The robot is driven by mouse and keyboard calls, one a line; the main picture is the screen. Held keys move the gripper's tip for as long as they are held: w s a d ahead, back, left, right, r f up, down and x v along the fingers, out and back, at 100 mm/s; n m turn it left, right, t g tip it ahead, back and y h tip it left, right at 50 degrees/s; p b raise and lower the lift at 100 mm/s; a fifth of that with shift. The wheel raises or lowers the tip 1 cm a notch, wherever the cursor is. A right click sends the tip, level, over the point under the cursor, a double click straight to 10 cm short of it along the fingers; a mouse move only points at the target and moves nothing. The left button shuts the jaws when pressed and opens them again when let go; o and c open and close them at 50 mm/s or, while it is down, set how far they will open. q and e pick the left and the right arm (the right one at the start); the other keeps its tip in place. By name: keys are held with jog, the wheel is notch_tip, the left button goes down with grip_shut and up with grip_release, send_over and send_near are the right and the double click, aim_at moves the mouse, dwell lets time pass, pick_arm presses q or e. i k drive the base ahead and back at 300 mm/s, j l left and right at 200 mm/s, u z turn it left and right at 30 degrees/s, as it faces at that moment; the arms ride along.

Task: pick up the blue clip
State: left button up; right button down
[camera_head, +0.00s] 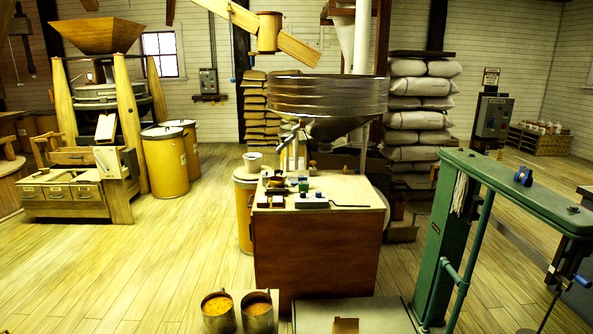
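A small dark-blue object (523,176), which looks like the blue clip, sits on top of the green beam (500,172) of a tall scale-like stand at the right. It is too small to tell its exact shape or whether it grips the beam. Another blue piece (584,281) shows lower down at the right edge, by the hanging parts; I cannot tell what it is. Neither of my grippers is in view.
A wooden cabinet (318,250) with small items on its top stands in the middle, under a metal hopper (328,96). Two metal pails (218,312) of yellow grain stand at the front. A green post (440,240) carries the beam. The left floor is open.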

aim_at(524, 173)
jog(key=z, duration=1.25)
